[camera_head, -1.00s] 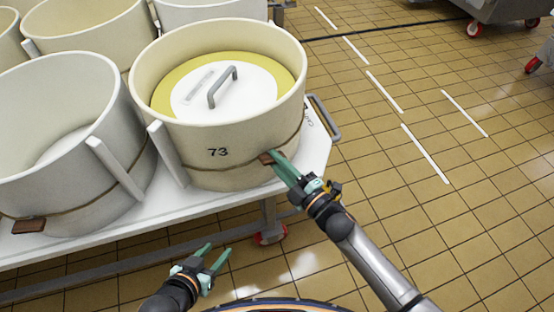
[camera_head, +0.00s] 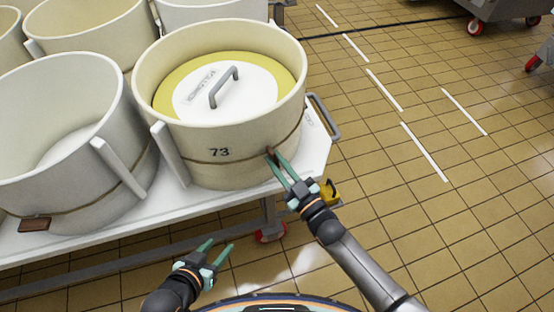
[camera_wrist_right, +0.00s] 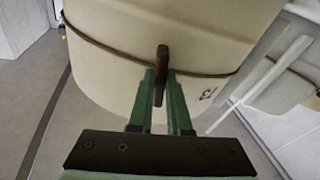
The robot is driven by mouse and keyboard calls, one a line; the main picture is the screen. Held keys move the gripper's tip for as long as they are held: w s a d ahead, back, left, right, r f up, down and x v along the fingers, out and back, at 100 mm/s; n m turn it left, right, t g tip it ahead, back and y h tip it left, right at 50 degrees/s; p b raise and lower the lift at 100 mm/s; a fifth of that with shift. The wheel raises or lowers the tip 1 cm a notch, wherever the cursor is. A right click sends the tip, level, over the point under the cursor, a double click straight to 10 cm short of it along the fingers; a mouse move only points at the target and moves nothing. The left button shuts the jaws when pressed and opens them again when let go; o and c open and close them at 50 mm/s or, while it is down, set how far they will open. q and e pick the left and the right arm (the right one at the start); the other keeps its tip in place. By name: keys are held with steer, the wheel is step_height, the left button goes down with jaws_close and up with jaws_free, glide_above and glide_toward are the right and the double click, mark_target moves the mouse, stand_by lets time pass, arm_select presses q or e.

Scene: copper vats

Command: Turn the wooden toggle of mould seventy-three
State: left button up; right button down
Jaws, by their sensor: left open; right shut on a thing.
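Mould seventy-three (camera_head: 235,172) is a cream round tub marked 73 on its front, with a cord around it. Its brown wooden toggle (camera_head: 270,152) sits on the cord, right of the number, mostly hidden by fingertips in the head view. In the right wrist view the toggle (camera_wrist_right: 161,62) stands upright in the picture, across the cord. My right gripper (camera_head: 275,159) is shut on it, with its green fingers (camera_wrist_right: 160,78) on both sides. My left gripper (camera_head: 220,246) is open and empty, low in front of the table.
A grey-white mould (camera_head: 60,100) with its own brown toggle (camera_head: 34,224) stands to the left. More moulds stand behind. A white lid with a grey handle (camera_head: 222,88) lies inside mould seventy-three.

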steer(key=shift+m, duration=1.3)
steer(key=c, duration=0.9)
jaws_free()
steer(key=shift+o, duration=0.2)
steer(key=p+v, duration=0.1)
steer(key=v, duration=1.1)
steer(key=shift+s+f+p, duration=0.15)
steer(key=shift+s+p, duration=0.15)
steer(key=shift+p, duration=0.05)
steer(key=shift+h, duration=0.3)
